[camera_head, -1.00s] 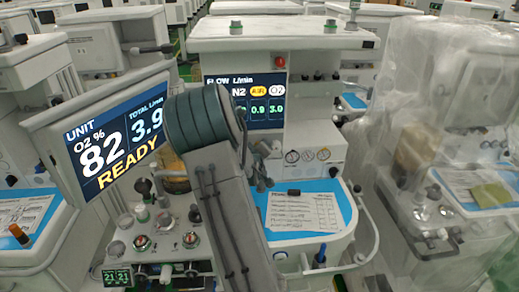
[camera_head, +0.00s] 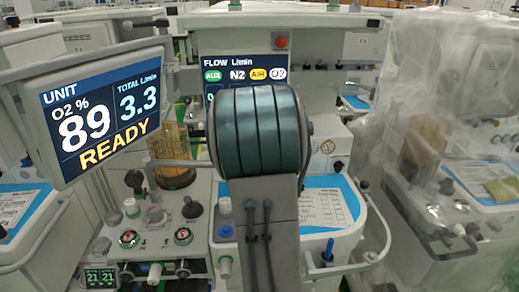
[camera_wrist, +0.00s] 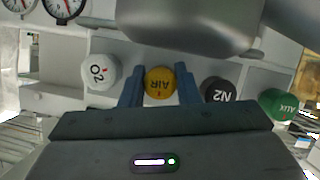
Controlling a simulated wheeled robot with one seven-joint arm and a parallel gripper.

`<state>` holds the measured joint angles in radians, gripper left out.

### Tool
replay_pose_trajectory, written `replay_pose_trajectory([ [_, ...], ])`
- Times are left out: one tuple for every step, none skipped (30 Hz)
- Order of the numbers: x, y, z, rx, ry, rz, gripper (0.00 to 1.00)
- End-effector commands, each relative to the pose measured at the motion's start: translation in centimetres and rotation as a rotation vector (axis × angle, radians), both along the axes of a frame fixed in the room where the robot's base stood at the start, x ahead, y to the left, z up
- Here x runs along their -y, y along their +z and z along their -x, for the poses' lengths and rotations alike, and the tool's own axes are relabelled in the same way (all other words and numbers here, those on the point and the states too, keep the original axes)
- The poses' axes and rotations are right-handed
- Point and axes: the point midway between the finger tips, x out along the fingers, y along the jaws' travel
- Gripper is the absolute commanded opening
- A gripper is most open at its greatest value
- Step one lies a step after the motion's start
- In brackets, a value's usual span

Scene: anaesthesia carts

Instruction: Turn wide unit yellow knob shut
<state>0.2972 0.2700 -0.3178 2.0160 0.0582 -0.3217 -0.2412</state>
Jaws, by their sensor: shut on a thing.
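The yellow AIR knob (camera_wrist: 161,85) sits in a row of knobs in the wrist view, its label upside down there. My gripper (camera_wrist: 160,92) has its two blue fingers on either side of this knob and is shut on it. In the head view my arm hides the knobs and the gripper. The unit's left screen (camera_head: 105,115) reads O2 89 %, total 3.3 L/min and READY. The flow screen (camera_head: 245,66) shows AUX, N2, AIR and O2 labels; most of its numbers are hidden behind my arm.
A white O2 knob (camera_wrist: 99,71) and a black N2 knob (camera_wrist: 218,90) flank the yellow one closely. A green AUX knob (camera_wrist: 277,104) lies farther right. A plastic-draped unit (camera_head: 440,120) stands at the right in the head view.

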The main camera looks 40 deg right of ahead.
Motion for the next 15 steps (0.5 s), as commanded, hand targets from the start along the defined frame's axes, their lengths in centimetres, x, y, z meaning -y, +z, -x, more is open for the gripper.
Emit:
replay_pose_trajectory([
  [0.16, -0.50, 0.15, 0.012, -0.004, -0.016, 0.06],
  [0.17, -0.51, 0.16, 0.016, -0.003, -0.027, 0.06],
  [0.13, -0.48, 0.13, 0.025, -0.003, -0.039, 0.06],
  [0.16, -0.46, 0.15, 0.029, -0.003, -0.047, 0.06],
  [0.17, -0.42, 0.16, 0.033, -0.004, -0.054, 0.06],
  [0.13, -0.35, 0.13, 0.039, -0.003, -0.064, 0.06],
  [0.15, -0.31, 0.14, 0.044, -0.003, -0.069, 0.06],
  [0.17, -0.29, 0.14, 0.046, -0.004, -0.074, 0.06],
  [0.13, -0.28, 0.11, 0.050, -0.004, -0.083, 0.06],
  [0.10, -0.27, 0.11, 0.052, -0.003, -0.086, 0.06],
  [0.12, -0.25, 0.12, 0.053, -0.003, -0.091, 0.06],
  [0.13, -0.22, 0.13, 0.056, -0.004, -0.095, 0.06],
  [0.13, -0.21, 0.12, 0.058, -0.003, -0.098, 0.06],
  [0.11, -0.18, 0.11, 0.059, -0.003, -0.100, 0.06],
  [0.08, -0.15, 0.09, 0.060, -0.003, -0.102, 0.06],
])
